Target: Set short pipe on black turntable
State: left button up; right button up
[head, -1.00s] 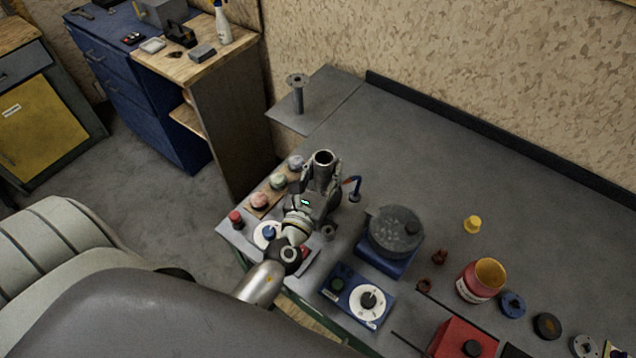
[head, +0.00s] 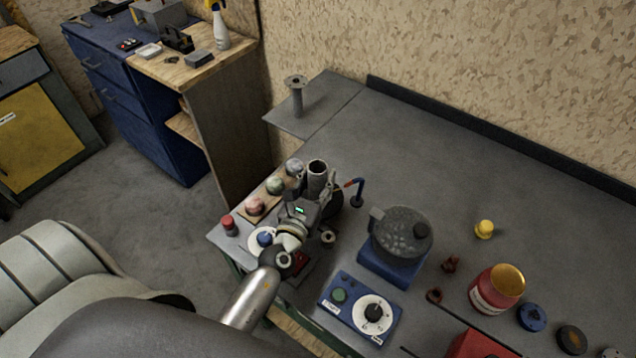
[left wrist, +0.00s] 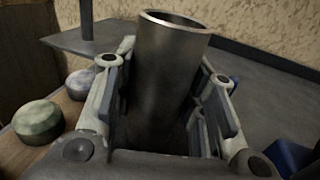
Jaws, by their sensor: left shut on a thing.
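The short pipe (head: 317,177) is a grey metal tube with an open top, standing nearly upright in my left gripper (head: 317,190). The left wrist view shows the pipe (left wrist: 168,75) between the two fingers of the gripper (left wrist: 165,110), which is shut on it. The pipe's lower end is hidden by the gripper, so I cannot tell whether it touches anything. My right gripper is not in view.
Several coloured domes (head: 275,186) sit on a wooden strip left of the gripper. The back of the bench (head: 420,140) is clear.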

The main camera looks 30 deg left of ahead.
pick_arm(q)
jog(key=shift+r, duration=0.1)
jog(key=o, duration=1.2)
jog(key=shift+f, duration=0.2)
jog(key=shift+r, duration=0.2)
jog(key=shift+s+f, duration=0.15)
jog(key=shift+s, duration=0.1)
jog(key=shift+s+d+b, duration=0.25)
jog(key=shift+s+b, duration=0.45)
jog(key=shift+s, duration=1.2)
jog(key=shift+s+d+b, duration=0.25)
jog(key=shift+s+b, duration=0.5)
jog(key=shift+s, duration=1.2)
jog(key=shift+s+d+b, duration=0.25)
jog(key=shift+s+b, duration=0.45)
jog(key=shift+s, duration=1.2)
